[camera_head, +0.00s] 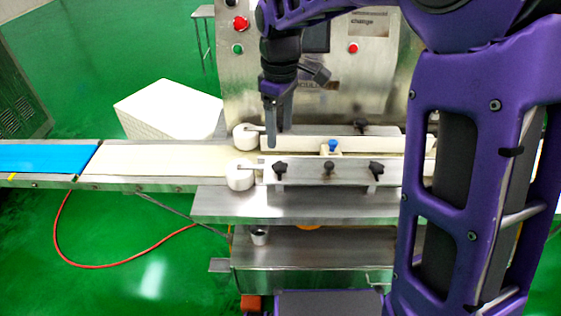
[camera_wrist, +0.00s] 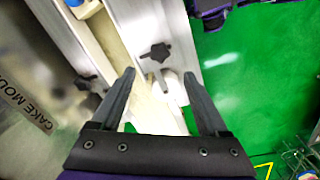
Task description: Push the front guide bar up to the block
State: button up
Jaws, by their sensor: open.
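The front guide bar (camera_head: 304,171) is a long metal bar with black star knobs along the near side of the belt. It also shows in the wrist view (camera_wrist: 133,28). The block (camera_head: 325,151) is a pale piece with a blue knob (camera_head: 332,145), between the front bar and the rear guide bar (camera_head: 305,143). I cannot tell whether the front bar touches it. My gripper (camera_head: 278,142) is open and empty, pointing down over the guides' left end, left of the block.
White rollers (camera_head: 240,177) stand at the guides' left end. The pale belt (camera_head: 150,159) runs left to a blue belt (camera_head: 45,157). The machine's steel body (camera_head: 375,85) rises behind. My arm hides the guides' right end. Green floor lies in front.

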aim_at(280, 165)
notch_tip(280, 165, down, 10)
jog(key=shift+r+b, duration=0.1)
jog(key=shift+b, duration=0.65)
grip_shut()
dwell(1.0)
